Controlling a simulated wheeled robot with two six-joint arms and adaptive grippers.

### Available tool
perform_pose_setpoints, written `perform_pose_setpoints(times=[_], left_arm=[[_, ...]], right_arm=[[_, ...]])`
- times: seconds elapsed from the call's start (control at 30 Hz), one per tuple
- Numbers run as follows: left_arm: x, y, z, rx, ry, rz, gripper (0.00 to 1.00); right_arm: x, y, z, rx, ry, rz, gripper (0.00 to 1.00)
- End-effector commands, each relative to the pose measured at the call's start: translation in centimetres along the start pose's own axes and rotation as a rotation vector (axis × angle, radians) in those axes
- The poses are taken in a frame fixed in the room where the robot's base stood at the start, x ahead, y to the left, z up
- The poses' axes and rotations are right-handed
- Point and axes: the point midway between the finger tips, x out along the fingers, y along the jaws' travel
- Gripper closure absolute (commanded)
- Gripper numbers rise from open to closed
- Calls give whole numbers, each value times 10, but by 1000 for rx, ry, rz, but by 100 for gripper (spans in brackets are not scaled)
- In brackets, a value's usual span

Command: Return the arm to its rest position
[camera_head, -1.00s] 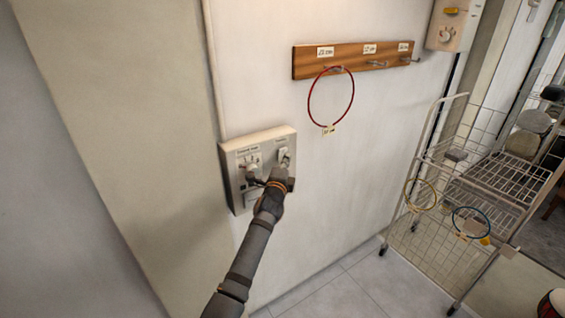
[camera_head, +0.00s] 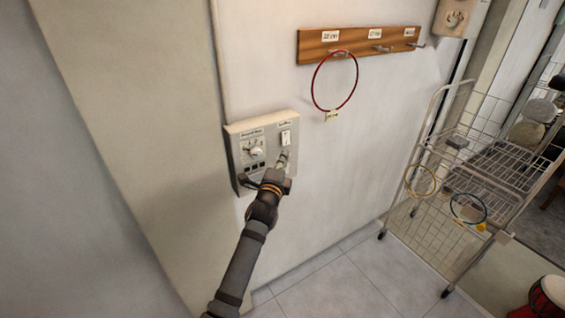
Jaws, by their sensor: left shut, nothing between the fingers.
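My left arm comes up from the bottom, and its left gripper (camera_head: 283,160) is shut and empty. It is in front of the lower right part of a pale control panel (camera_head: 268,125) on the wall. The panel has a dial (camera_head: 251,150) at its left and a white rocker switch (camera_head: 286,138) at its upper right, just above the gripper. I cannot tell whether the fingertips touch the panel. The gripper and wrist hide the panel's lower edge. My right gripper is not in view.
A wooden hook rail (camera_head: 360,44) on the wall holds a red hoop (camera_head: 335,82). A wire rack cart (camera_head: 485,170) with a yellow hoop (camera_head: 422,180) and a blue hoop (camera_head: 468,207) stands at the right. A red drum (camera_head: 547,298) shows at the lower right. The floor (camera_head: 345,285) between is clear.

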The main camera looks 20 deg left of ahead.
Motion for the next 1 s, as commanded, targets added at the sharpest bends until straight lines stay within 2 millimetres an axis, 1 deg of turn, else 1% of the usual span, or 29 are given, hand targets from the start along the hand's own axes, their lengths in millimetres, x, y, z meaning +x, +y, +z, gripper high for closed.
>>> perform_pose_setpoints(times=[0.03, 0.13, 0.23, 0.43, 0.67, 0.73, 0.77, 0.83, 0.87, 0.9, 0.97, 1.0], left_arm=[[-7, 0, 0, -3, 1, -1, 100], [-16, -2, 0, -2, 0, -1, 100], [-20, -3, 0, -2, 0, 0, 100], [-20, -3, 0, -1, 0, 0, 100], [-20, -3, 0, -1, 0, 0, 100], [-20, 5, -1, -11, 3, 14, 100], [-20, 13, -2, -22, 6, 28, 100], [-22, 46, -6, -70, 15, 87, 100], [-24, 67, -8, -99, 19, 124, 100], [-29, 98, -10, -146, 21, 179, 100], [-41, 151, -14, -228, 18, 275, 100], [-52, 186, -16, -285, 10, 339, 100]], right_arm=[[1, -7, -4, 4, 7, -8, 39], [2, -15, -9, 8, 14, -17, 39], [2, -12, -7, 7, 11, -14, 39], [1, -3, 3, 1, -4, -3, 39], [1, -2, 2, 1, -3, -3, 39], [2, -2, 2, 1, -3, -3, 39], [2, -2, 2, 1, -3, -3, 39], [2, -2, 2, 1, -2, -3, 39], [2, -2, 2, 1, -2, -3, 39], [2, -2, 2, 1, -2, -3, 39], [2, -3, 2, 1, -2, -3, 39], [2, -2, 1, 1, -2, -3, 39]])
